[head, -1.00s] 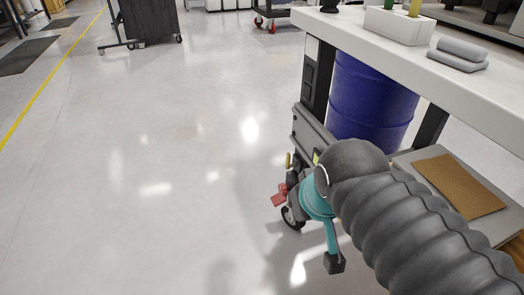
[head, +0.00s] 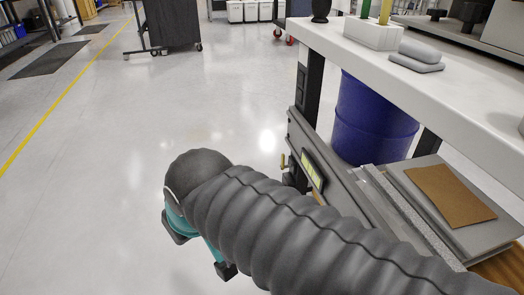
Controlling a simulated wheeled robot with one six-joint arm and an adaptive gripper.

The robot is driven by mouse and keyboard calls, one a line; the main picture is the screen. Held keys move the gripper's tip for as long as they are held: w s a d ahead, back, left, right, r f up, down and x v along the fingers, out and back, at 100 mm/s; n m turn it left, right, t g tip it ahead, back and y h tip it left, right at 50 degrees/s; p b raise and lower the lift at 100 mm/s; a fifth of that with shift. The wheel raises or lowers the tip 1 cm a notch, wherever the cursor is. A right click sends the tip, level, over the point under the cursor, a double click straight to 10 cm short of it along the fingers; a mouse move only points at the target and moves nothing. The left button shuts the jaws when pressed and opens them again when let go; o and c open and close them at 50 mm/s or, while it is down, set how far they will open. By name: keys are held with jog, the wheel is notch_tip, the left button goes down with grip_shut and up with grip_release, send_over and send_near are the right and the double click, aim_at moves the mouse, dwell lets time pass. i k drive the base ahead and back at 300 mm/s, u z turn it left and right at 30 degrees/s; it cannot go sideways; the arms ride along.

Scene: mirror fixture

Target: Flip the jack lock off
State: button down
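The jack lock does not show clearly now. The lower corner of the grey fixture frame (head: 345,180), where a red lever and a caster wheel showed earlier, is hidden behind my ribbed dark arm. A small brass-coloured knob (head: 283,161) and dark fittings show on the frame's near end, just above the arm. My gripper (head: 222,268) is at the low end of my arm, left of the fixture and over open floor. Only dark parts beside the teal wrist show. The fingers cannot be made out, and I see nothing held.
A white workbench (head: 470,95) overhangs the fixture at right, with a blue drum (head: 368,120) beneath. A brown pad (head: 450,193) lies on a grey plate. A dark wheeled cart (head: 170,25) stands far back. The pale floor at left is clear.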

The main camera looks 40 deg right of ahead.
aim_at(283, 166)
jog(key=i, duration=0.9)
jog(key=z, duration=2.7)
